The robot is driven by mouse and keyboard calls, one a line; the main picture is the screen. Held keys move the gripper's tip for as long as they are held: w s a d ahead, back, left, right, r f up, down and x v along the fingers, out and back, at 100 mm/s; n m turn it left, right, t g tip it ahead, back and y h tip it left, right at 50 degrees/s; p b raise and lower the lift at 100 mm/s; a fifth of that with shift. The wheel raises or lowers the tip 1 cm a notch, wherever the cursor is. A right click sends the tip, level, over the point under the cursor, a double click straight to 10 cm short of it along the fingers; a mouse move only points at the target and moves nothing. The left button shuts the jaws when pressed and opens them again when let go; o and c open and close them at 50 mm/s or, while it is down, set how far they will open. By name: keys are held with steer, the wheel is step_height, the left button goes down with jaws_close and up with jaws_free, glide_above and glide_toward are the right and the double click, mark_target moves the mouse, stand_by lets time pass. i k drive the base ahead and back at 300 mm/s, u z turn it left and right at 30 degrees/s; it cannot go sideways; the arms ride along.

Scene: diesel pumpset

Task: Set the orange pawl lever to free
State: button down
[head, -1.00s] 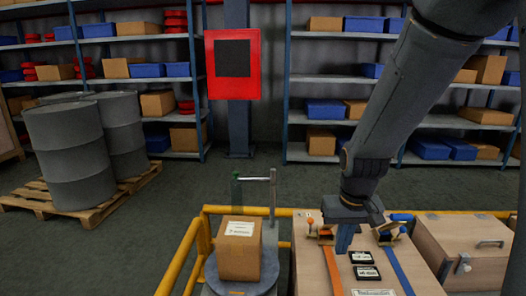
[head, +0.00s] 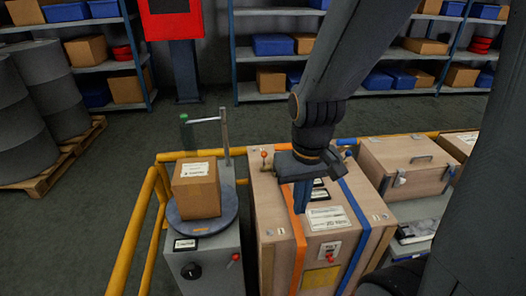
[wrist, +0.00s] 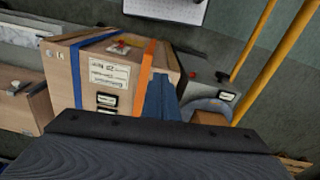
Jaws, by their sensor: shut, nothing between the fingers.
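The orange pawl lever (head: 264,154) shows as a small orange knob at the back top edge of a wooden crate (head: 283,255), at the far end of the orange strap (head: 291,215). My gripper (head: 301,205) points down over the crate top, beside the orange strap, in front and to the right of the lever. Its blue fingers are together and empty. In the wrist view the fingers (wrist: 160,100) overlap the crate beside the orange strap (wrist: 148,55); the lever cannot be made out there. I cannot tell the lever's exact setting.
A blue strap (head: 357,215) runs along the crate's right side, with a blue handle (head: 348,153) behind my wrist. A carton (head: 196,190) sits on a round plate to the left. Yellow rails (head: 140,235) border the left. Another crate (head: 408,165) stands to the right.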

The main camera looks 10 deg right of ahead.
mark_target(264, 153)
steer(key=z, duration=0.75)
steer(key=k, duration=0.7)
steer(key=u, duration=0.55)
steer(key=i, duration=1)
